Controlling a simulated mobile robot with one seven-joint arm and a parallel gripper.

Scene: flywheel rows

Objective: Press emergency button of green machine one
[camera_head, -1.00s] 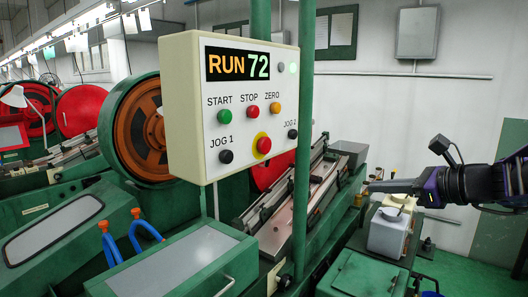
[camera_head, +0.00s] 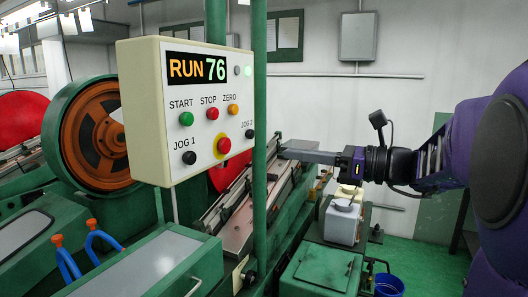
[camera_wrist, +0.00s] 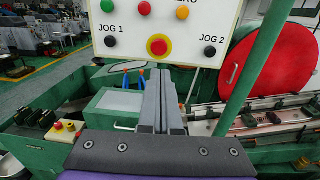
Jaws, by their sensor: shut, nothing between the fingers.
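A cream control panel (camera_head: 150,90) hangs on a green post of the green machine. Its display reads RUN 76. The emergency button (camera_head: 223,145) is the large red one on a yellow disc, low on the panel between JOG 1 and JOG 2. In the wrist view the emergency button (camera_wrist: 159,46) lies just above the fingertips in the picture. My gripper (camera_head: 284,152) is shut and empty, to the right of the panel with a visible gap to it. The closed fingers (camera_wrist: 158,73) point towards the panel in the wrist view. No contact with the button shows.
The green post (camera_head: 260,200) stands right of the panel, between it and my gripper in the head view. An orange-brown flywheel (camera_head: 97,135) is behind at left. A white container (camera_head: 342,222) and green cabinet (camera_head: 320,270) stand below my arm.

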